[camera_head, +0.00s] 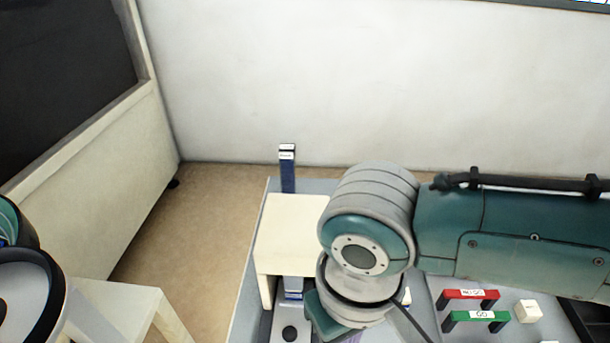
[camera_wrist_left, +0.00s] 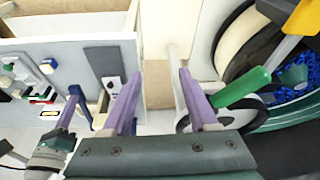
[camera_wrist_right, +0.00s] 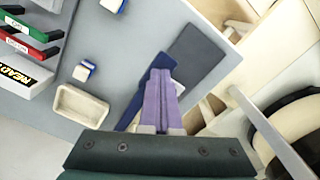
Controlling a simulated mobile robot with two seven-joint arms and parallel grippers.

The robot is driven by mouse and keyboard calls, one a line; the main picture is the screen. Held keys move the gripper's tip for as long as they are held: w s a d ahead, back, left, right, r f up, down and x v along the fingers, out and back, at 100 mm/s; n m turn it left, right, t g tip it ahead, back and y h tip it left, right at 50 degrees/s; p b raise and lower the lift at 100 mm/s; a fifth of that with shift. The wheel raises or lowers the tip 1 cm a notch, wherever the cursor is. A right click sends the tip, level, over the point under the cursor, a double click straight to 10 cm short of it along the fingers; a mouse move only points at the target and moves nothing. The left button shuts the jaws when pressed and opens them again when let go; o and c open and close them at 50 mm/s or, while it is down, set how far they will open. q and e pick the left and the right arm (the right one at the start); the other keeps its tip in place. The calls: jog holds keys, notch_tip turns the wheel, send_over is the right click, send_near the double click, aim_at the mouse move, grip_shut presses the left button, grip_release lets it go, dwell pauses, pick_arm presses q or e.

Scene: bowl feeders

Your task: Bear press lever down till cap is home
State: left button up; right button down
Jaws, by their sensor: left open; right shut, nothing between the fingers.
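A blue bar (camera_wrist_right: 128,112), which seems to be the press lever, lies beside and partly under my right gripper (camera_wrist_right: 162,78). My right gripper's purple fingers are together with nothing between them; I cannot tell whether they touch the bar. The blue bar (camera_wrist_left: 80,102) and my right gripper (camera_wrist_left: 69,106) also show at the left of the left wrist view. My left gripper (camera_wrist_left: 157,75) is open and empty, apart from the bar. In the head view my right arm hides the work spot. I cannot make out the cap.
A blue post (camera_head: 287,170) stands behind a cream stand (camera_head: 290,225). Red (camera_head: 470,294) and green (camera_head: 478,316) labelled bars and a white block (camera_head: 528,311) are at right. A cream tray (camera_wrist_right: 80,104) lies near my right gripper. A green handle (camera_wrist_left: 243,88) is beside my left gripper.

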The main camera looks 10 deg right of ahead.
notch_tip(320, 180, up, 13)
jog(key=p, duration=1.4)
jog(key=shift+r, duration=0.2)
jog(key=shift+s, duration=0.1)
